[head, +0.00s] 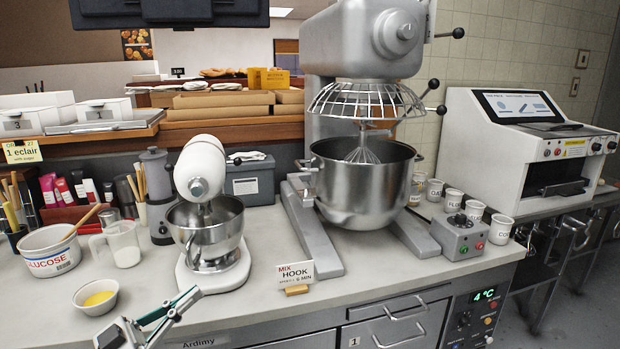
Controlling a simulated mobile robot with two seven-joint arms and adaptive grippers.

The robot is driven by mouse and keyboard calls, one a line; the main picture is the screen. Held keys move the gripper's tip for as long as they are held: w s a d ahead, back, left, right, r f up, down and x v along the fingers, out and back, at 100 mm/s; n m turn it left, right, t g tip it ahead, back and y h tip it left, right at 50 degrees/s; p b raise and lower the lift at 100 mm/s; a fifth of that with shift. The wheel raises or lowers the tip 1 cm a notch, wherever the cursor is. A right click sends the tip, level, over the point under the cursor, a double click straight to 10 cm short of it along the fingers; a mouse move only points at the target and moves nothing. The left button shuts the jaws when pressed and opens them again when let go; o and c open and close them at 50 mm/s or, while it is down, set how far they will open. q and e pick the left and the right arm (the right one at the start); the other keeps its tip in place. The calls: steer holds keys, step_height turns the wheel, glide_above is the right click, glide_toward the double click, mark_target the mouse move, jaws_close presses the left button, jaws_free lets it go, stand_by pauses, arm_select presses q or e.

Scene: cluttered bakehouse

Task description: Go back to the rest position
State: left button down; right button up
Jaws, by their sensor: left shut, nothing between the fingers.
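My left gripper (182,302) shows at the bottom left, over the front edge of the worktop (250,300). Its fingers are shut with nothing between them. It is in front of the small white stand mixer (205,200) and to the right of a small bowl with yellow content (98,296). The picture does not show clearly whether it touches the worktop. The rest of the left arm is cut off by the lower edge. My right gripper is not in view.
A large grey mixer (365,190) stands at the centre back. A GLUCOSE tub (50,256) and a clear jug (122,245) stand at the left. A MIX HOOK card (295,275) is near the front edge. Several white cups (474,210) and a white machine (530,150) are at the right.

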arm_select(q)
step_height(320, 180, down, 13)
steer(key=s+d+n+t+y, duration=0.1)
steer(key=n+t+y, duration=0.1)
steer(key=n+y, duration=0.3)
steer(key=s+f+g+y+b, duration=0.1)
steer(key=s+f+g+y, duration=0.1)
steer(key=s+f, duration=0.4)
steer(key=s+d+f+n+g+y+b, duration=0.1)
steer(key=s+f+y, duration=0.3)
steer(key=f, duration=0.9)
steer(key=s+f+g+y+b, duration=0.1)
steer(key=s+f+g+y, duration=0.2)
steer(key=s+f, duration=0.6)
steer(key=shift+s+d+f, duration=0.25)
steer(key=shift+d+f, duration=0.15)
steer(key=shift+f, duration=0.25)
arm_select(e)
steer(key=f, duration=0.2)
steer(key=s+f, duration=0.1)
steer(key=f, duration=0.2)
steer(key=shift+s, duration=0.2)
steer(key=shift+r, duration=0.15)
arm_select(q)
steer(key=shift+n, duration=0.3)
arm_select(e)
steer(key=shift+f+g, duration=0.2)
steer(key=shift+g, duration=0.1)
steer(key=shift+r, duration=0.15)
